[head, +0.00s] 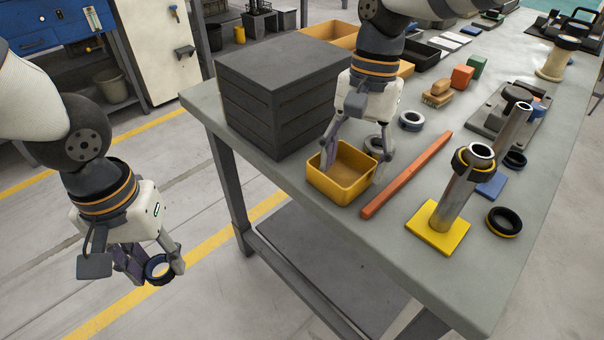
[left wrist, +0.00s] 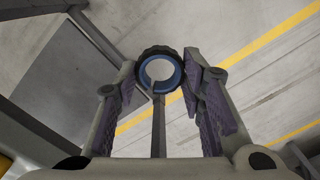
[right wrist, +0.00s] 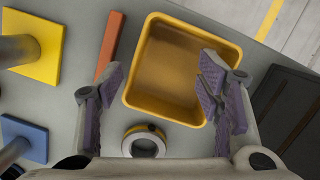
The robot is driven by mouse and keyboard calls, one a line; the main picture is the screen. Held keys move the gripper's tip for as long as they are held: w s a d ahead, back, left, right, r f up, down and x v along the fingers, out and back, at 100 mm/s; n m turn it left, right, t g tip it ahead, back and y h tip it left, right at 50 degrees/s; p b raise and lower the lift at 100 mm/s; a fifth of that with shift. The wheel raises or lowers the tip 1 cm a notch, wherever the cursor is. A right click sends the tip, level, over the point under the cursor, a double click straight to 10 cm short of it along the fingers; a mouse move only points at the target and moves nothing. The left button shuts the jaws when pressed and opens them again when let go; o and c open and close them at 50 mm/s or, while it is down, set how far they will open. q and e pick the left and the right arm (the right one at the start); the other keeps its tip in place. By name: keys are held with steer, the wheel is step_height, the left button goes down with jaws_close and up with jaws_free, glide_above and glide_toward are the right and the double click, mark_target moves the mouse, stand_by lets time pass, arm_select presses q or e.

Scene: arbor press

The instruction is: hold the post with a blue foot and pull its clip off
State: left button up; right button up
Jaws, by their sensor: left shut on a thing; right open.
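The post with the blue foot (head: 491,187) stands on the table at the right, behind the yellow-footed post. Its bare metal shaft (head: 512,128) shows no clip on its upper part; its lower part is partly hidden. The blue foot also shows at the left edge of the right wrist view (right wrist: 27,139). My left gripper (head: 152,269) is shut on a black ring-shaped clip with a blue inside (left wrist: 160,69), held over the floor left of the table. My right gripper (head: 354,165) is open and empty above the yellow bin (head: 343,193).
A yellow-footed post (head: 438,230) carries a black and yellow clip (head: 474,160). Loose rings (head: 503,221) (head: 411,121) lie on the table. An orange bar (head: 406,175) lies beside the yellow bin. A dark drawer box (head: 280,95) stands at the table's left.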

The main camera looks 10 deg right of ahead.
steer(key=o, duration=0.6)
steer(key=shift+c, duration=0.2)
steer(key=v, duration=1.2)
